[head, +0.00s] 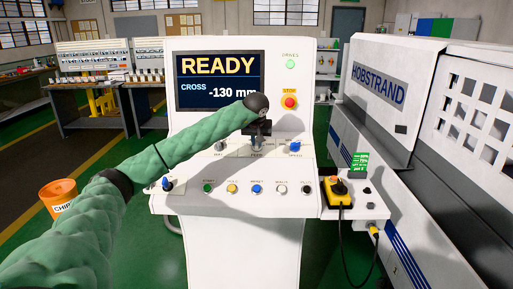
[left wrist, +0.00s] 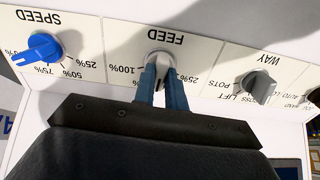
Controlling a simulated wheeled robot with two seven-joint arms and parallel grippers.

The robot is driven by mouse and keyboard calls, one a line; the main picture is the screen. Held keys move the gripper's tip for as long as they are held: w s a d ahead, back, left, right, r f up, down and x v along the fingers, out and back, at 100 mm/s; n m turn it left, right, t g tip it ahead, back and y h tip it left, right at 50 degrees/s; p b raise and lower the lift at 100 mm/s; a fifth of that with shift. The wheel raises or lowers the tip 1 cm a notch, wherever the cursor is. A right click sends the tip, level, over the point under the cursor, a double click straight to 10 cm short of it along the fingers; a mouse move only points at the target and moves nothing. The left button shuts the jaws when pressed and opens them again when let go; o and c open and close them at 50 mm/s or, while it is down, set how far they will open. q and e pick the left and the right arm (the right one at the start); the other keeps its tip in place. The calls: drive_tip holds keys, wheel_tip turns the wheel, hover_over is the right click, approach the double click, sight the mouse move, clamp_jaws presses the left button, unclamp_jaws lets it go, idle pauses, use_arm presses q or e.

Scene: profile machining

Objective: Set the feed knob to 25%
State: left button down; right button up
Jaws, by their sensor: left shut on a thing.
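The feed knob (left wrist: 161,59) is pale grey and sits under the FEED label on the white panel. It shows in the left wrist view, upside down, with 100% printed to its left and 25% to its right. My left gripper (left wrist: 163,82) is shut on this knob, its two blue fingers on either side of it. The fingers partly hide the knob, and I cannot tell which mark it points at. In the head view my left gripper (head: 257,145) is at the middle of the console (head: 190,188) and largely covers the knob. My right gripper is not in view.
The blue speed knob (left wrist: 42,47) and grey way knob (left wrist: 257,88) flank the feed knob. A display (head: 220,80) reads READY, CROSS -130 mm. A red stop button (head: 290,102) is above; several push-buttons are below. A yellow pendant (head: 339,192) sits at right.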

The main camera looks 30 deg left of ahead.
use_arm(q)
drive_tip(key=shift+n, duration=0.3)
drive_tip(key=shift+f+n+b, duration=0.1)
drive_tip(key=shift+n+b, duration=0.5)
drive_tip(key=shift+n, duration=0.5)
drive_tip(key=shift+n+b, duration=0.35)
drive_tip(key=shift+n, duration=0.85)
drive_tip(key=shift+n+b, duration=0.4)
drive_tip(key=shift+n, duration=0.2)
drive_tip(key=shift+n+b, duration=0.4)
drive_tip(key=shift+n, duration=1.3)
